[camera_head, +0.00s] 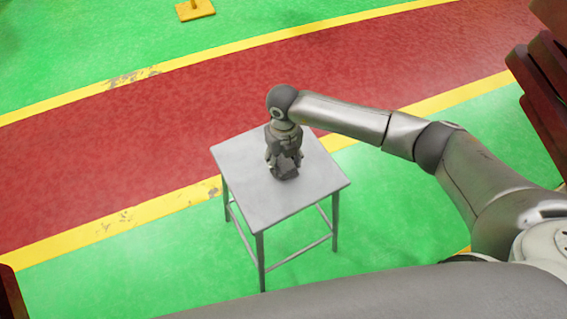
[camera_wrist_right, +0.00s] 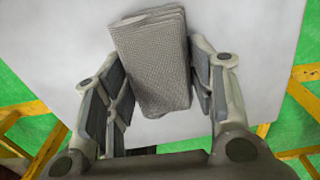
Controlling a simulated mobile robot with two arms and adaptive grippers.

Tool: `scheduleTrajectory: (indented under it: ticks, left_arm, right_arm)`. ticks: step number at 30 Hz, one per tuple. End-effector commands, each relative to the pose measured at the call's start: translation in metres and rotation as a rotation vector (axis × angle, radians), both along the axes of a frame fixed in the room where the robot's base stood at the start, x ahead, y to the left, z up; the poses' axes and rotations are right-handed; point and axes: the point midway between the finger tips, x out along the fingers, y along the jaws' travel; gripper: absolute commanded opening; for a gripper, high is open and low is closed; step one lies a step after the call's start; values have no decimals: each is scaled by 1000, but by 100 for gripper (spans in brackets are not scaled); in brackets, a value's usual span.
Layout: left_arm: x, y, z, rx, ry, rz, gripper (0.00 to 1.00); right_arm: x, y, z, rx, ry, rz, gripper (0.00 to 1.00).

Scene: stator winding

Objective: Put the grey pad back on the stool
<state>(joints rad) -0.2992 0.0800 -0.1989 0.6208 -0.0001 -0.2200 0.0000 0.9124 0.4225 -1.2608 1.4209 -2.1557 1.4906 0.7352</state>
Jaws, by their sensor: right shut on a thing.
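The grey stool (camera_head: 240,160) stands on the green floor near the middle of the head view, with its flat square top bare around my gripper. My right gripper (camera_head: 284,163) points down over the stool top and is shut on the grey pad (camera_wrist_right: 152,62). In the right wrist view the pad is a folded, textured grey block between the fingers. The pale stool top (camera_wrist_right: 265,40) shows behind it. In the head view the pad (camera_head: 285,171) is a small dark shape at the fingertips, at or just above the top. I cannot tell whether it touches. My left gripper is not in view.
A red lane (camera_head: 130,130) with yellow edge lines crosses the green floor behind the stool. Dark red-brown stacked parts (camera_head: 540,90) stand at the right edge. A small yellow base (camera_head: 195,10) is at the top. The floor left of the stool is clear.

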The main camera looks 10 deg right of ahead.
Motion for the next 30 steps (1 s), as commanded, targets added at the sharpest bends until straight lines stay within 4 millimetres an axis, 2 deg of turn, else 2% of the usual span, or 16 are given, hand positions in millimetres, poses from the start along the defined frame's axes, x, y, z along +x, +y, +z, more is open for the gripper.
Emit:
scheduleTrajectory:
  ticks: [10,11,16,30]
  left_arm:
    - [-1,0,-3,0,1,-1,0]
    - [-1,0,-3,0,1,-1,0]
    - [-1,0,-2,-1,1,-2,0]
    - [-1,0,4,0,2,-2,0]
  right_arm:
    - [0,0,-4,0,-1,0,29]
    - [0,0,-3,0,-1,0,52]
    - [0,0,-2,0,-1,0,73]
    - [0,0,4,1,-1,0,73]
